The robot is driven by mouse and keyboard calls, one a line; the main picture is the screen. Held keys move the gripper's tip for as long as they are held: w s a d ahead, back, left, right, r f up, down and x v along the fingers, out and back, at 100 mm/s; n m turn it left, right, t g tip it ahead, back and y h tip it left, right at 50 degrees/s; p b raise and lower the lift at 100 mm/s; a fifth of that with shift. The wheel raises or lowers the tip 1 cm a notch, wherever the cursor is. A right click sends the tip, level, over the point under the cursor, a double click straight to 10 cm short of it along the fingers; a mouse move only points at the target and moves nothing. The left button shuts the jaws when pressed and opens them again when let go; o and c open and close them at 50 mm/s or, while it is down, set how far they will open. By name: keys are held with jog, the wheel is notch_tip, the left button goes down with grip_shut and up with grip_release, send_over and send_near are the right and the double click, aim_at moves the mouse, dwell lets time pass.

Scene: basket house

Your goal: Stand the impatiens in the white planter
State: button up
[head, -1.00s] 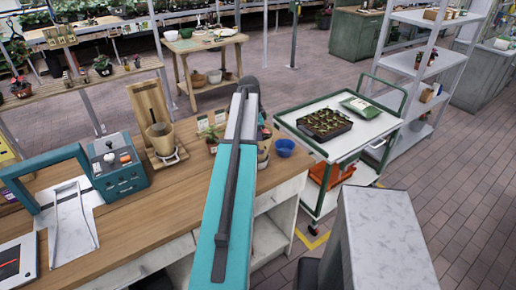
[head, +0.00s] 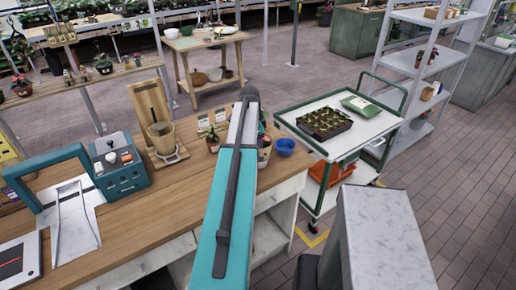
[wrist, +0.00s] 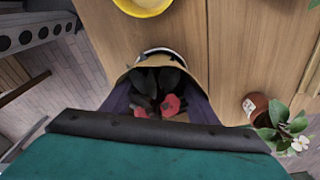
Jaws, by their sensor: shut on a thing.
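In the wrist view, a red-flowered plant with dark leaves, which I take to be the impatiens (wrist: 168,103), sits between the dark fingers of my gripper (wrist: 160,108). The gripper is shut on it. A tan rim curves around the leaves, with a white arc (wrist: 158,51) just beyond. I cannot tell whether that arc is the white planter, or whether the plant is inside it. The plant's lower part is hidden.
A potted white-flowered plant (wrist: 256,108) stands to the right in the wrist view; a yellow bowl (wrist: 143,5) is at the top. In the head view, a blue bowl (head: 285,147) sits near the bench's right end, beside the green cart (head: 338,148). Bench wood (head: 170,205) left of my arm is clear.

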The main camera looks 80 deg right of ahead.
jog(key=shift+f, duration=0.1)
jog(key=o, duration=1.2)
jog(key=shift+w+a+r+b, duration=0.1)
jog(key=shift+w+r+b, duration=0.3)
jog(key=shift+r, duration=1.7)
jog(key=shift+w+a+r+b, duration=0.1)
jog(key=shift+r+b, duration=0.6)
jog(key=shift+r, duration=1.4)
jog(key=shift+w+r+b, duration=0.2)
jog(key=shift+r+b, duration=0.35)
jog(key=shift+r, duration=1.55)
jog(key=shift+s, duration=0.1)
